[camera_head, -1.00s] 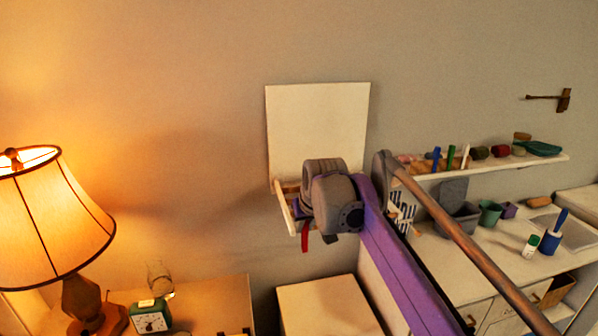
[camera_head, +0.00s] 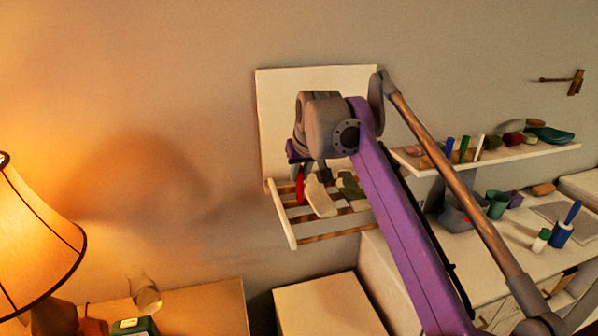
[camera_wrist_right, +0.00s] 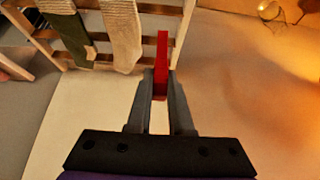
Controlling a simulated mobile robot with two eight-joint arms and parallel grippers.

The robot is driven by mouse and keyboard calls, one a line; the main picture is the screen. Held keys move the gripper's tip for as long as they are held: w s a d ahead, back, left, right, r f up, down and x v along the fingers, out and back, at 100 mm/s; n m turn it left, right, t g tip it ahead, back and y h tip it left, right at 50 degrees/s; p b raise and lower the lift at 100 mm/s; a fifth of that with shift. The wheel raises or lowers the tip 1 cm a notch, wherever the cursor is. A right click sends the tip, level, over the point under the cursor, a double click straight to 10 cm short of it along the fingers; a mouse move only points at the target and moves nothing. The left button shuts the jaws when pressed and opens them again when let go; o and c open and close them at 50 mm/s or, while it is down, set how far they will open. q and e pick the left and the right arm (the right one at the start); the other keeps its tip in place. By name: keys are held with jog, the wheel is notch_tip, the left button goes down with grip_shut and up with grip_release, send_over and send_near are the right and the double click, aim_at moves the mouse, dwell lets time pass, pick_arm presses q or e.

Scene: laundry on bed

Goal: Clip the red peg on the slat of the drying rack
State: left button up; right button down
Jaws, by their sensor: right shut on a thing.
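The red peg (camera_wrist_right: 161,62) is held between the fingertips of my right gripper (camera_wrist_right: 160,90), which is shut on it. In the head view the peg (camera_head: 299,186) hangs below my right gripper (camera_head: 308,170) near the left part of the drying rack. The wooden drying rack (camera_head: 284,222) juts out from a white board on the wall, with several slats. In the wrist view the peg's tip overlaps the rack's side rail and slat ends (camera_wrist_right: 178,40); whether it touches them I cannot tell. My left gripper is not in view.
A cream sock (camera_head: 320,197) and a green one (camera_head: 351,187) hang on the rack beside the peg. A wall shelf (camera_head: 490,154) with small items is to the right. A lit lamp (camera_head: 35,240) stands at the left. A white cabinet top (camera_head: 325,305) is below.

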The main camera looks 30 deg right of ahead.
aim_at(301, 185)
jog(key=shift+r, duration=0.1)
jog(key=shift+w+f, duration=0.1)
jog(key=shift+f, duration=0.85)
jog(key=shift+s+f+b, duration=0.2)
jog(key=shift+f+b, duration=0.35)
jog(key=shift+f, duration=0.55)
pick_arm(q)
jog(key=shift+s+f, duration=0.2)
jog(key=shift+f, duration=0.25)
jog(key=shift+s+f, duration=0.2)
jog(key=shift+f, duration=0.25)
pick_arm(e)
jog(key=shift+w, duration=0.1)
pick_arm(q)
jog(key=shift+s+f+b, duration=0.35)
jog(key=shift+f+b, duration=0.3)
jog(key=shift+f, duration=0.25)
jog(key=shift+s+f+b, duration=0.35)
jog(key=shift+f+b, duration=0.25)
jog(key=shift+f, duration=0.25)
pick_arm(e)
jog(key=shift+f, duration=2.95)
